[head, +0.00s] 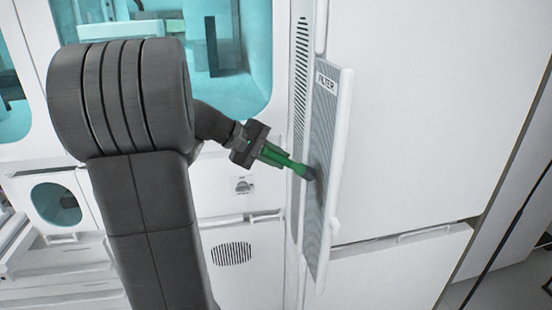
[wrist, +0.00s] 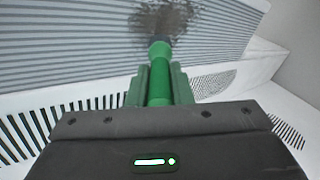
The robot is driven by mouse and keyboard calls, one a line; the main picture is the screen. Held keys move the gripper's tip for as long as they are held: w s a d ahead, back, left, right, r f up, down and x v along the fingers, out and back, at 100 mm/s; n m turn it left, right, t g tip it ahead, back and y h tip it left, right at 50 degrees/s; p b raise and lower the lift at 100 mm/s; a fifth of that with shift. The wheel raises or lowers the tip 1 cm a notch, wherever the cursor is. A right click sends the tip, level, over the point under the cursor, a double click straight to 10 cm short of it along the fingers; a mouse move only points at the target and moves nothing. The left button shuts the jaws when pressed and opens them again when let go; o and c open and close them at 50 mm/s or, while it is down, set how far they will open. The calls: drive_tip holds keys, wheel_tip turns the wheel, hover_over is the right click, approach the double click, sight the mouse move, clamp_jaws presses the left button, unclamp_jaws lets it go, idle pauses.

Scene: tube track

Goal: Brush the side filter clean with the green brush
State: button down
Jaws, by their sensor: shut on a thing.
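The side filter (head: 325,125) is a tall grey ribbed panel in a white frame, marked FILTER, on the side of the white machine. A dark brown dirt patch (wrist: 165,17) shows on its ribs in the wrist view. My gripper (head: 262,149) is shut on the green brush (head: 290,163). The brush also shows in the wrist view (wrist: 159,75), pointing away from my gripper. Its dark bristle tip is at the lower edge of the dirt patch. I cannot tell whether the bristles touch the filter.
The white machine has teal windows (head: 235,60) at left and a plain white panel (head: 415,110) to the right of the filter. Vent slots (head: 231,254) are lower down.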

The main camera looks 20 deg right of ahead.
drive_tip(key=shift+r+p, duration=0.85)
drive_tip(key=shift+r, duration=0.55)
drive_tip(key=shift+f, duration=0.15)
drive_tip(key=shift+f+b, duration=1.5)
drive_tip(key=shift+f, duration=0.25)
drive_tip(key=shift+r+p, duration=0.75)
drive_tip(key=shift+r, duration=0.25)
drive_tip(key=shift+r, duration=0.15)
drive_tip(key=shift+r+p, duration=0.65)
drive_tip(key=shift+r, duration=0.1)
drive_tip(key=shift+f, duration=0.1)
